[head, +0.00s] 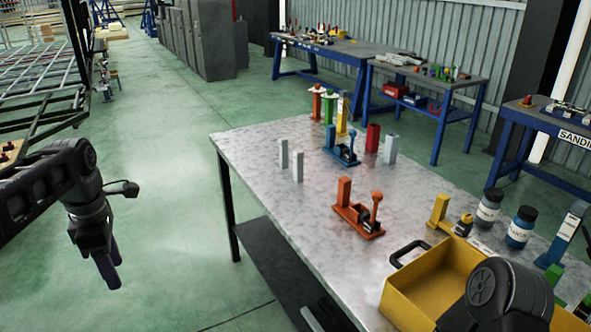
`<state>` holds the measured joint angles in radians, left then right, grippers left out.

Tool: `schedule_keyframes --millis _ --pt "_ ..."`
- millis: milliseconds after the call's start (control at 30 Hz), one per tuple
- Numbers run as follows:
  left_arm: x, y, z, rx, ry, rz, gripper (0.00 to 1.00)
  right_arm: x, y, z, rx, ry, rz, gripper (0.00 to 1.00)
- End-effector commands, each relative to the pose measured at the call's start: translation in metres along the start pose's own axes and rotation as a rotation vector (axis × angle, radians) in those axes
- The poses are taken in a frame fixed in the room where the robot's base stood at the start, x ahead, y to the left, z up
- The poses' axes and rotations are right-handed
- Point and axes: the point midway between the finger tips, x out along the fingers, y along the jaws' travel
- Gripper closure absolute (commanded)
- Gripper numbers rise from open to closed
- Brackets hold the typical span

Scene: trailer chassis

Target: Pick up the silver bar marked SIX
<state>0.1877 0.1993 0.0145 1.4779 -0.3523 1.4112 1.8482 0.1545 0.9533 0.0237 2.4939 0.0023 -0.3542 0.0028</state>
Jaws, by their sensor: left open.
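Two upright silver bars stand close together near the table's left edge, one farther back (282,153) and one nearer (297,166). A third pale silver bar (390,149) stands farther right, beside a red block. No marking can be read on any of them, so I cannot tell which says SIX. My left gripper (112,272) hangs over the green floor left of the table, fingers pointing down, open and empty, well apart from the bars. Part of my right arm shows at the bottom right; its gripper is out of the picture.
On the metal table (250,150) stand an orange fixture (358,216), a blue fixture (340,150), a red block (372,138), a yellow bin (398,306) and two dark bottles (489,206). The table's left front area is clear. Other workbenches stand behind.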

Motion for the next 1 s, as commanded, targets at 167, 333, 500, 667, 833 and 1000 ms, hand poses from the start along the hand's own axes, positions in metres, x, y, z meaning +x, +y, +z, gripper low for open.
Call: schedule_keyframes --millis 167,333,500,667,833,1000 --pt "0.001 0.0 0.0 0.001 0.0 0.0 0.51 0.0 0.0 0.0 0.0 0.0 0.0 1.0" --pt "0.001 0.0 0.0 0.002 0.0 -0.001 0.51 0.0 0.0 0.0 0.0 0.0 0.0 1.0" --pt "0.006 0.0 0.004 0.019 -0.003 -0.003 0.51 0.0 0.0 0.0 0.0 0.0 0.0 1.0" --pt "0.055 0.003 0.033 0.189 -0.039 -0.011 0.51 0.0 0.0 0.0 0.0 0.0 0.0 1.0" --pt "0.174 -0.019 0.102 0.598 -0.149 -0.007 0.51 0.0 0.0 0.0 0.0 0.0 0.0 1.0" --pt "0.308 -0.107 0.173 1.084 -0.296 0.058 0.51 0.0 0.0 0.0 0.0 0.0 0.0 1.0"
